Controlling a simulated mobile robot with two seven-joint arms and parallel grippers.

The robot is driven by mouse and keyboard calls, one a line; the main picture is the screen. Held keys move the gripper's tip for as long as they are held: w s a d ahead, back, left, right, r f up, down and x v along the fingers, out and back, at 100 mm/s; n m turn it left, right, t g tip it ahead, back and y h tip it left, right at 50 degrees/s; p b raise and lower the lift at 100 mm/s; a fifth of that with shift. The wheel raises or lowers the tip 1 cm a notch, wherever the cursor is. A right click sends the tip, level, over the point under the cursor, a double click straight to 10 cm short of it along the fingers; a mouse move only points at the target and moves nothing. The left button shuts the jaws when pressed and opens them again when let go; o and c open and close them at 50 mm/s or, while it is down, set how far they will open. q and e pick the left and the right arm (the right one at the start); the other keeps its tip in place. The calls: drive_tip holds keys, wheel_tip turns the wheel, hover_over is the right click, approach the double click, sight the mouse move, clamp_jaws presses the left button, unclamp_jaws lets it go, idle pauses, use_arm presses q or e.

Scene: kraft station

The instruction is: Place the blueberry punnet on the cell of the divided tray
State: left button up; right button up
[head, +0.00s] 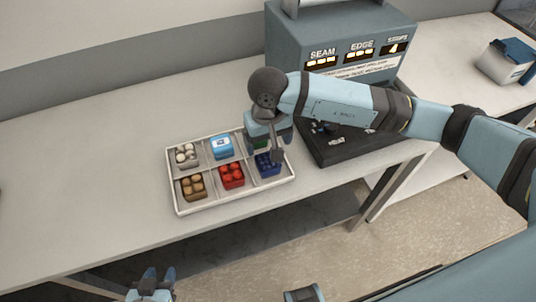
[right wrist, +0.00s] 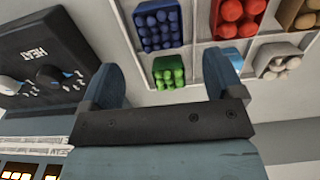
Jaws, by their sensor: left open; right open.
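The blueberry punnet (head: 268,165), a dark blue box of round berries, sits in the front right cell of the divided tray (head: 180,210). It also shows in the right wrist view (right wrist: 158,26), inside a pale cell, slightly askew to the walls. My right gripper (head: 277,153) is over the tray's right end, beside and above the punnet, and partly covers it in the head view. My left gripper (head: 152,284) is open and empty at the bottom edge, away from the table.
Other cells hold a red punnet (head: 231,176), a tan punnet (head: 193,187), a white punnet (head: 186,156), a blue box (head: 221,147) and a green punnet (right wrist: 168,71). A sealing machine (head: 340,45) stands behind to the right. The table left of the tray is clear.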

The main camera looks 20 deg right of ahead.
sight(268, 160)
wheel_tip(268, 160, up, 4)
drive_tip(key=shift+f, duration=0.1)
idle(0.5)
